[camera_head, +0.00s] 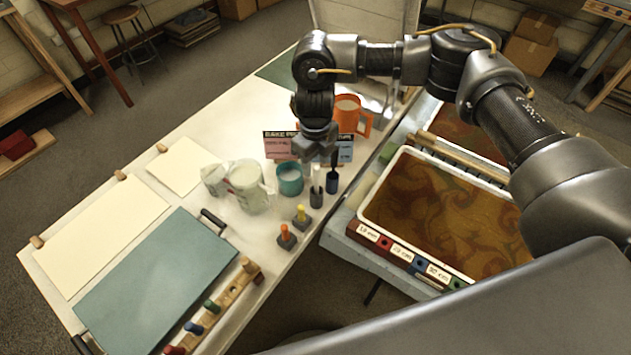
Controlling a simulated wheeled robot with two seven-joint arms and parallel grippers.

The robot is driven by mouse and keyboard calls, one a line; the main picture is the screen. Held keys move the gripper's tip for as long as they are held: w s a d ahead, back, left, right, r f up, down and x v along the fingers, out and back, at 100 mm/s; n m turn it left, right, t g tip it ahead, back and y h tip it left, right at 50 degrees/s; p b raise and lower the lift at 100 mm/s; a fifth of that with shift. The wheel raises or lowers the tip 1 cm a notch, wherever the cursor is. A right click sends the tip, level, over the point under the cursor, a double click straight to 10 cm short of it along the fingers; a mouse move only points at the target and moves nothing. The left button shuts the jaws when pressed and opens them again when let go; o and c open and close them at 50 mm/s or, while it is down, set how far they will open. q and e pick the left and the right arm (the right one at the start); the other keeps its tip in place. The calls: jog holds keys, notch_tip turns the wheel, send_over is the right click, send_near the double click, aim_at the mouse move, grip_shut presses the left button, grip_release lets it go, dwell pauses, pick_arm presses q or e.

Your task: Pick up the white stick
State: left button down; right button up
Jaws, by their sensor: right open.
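A small pale stick (316,173), which looks like the white one, stands upright in a grey holder (316,198) near the table's right edge. My right gripper (321,156) is open, pointing down just above this stick. The fingers are small and dark here, and I cannot tell whether they touch the stick. My left gripper is not in view.
A yellow peg (301,212) and an orange peg (285,231) stand in front. A teal cup (290,178) and a pale jug (247,186) are left; an orange mug (350,112) is behind. The marbling tray (364,213) lies right.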

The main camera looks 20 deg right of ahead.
jog(key=shift+s, duration=0.1)
jog(key=shift+s+d+f, duration=0.1)
jog(key=p, duration=0.2)
send_over(317, 187)
jog(key=f, duration=0.5)
jog(key=shift+w, duration=0.3)
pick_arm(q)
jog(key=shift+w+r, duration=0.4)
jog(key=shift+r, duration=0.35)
pick_arm(e)
jog(key=shift+c, duration=0.4)
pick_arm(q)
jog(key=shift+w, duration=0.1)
pick_arm(e)
grip_shut()
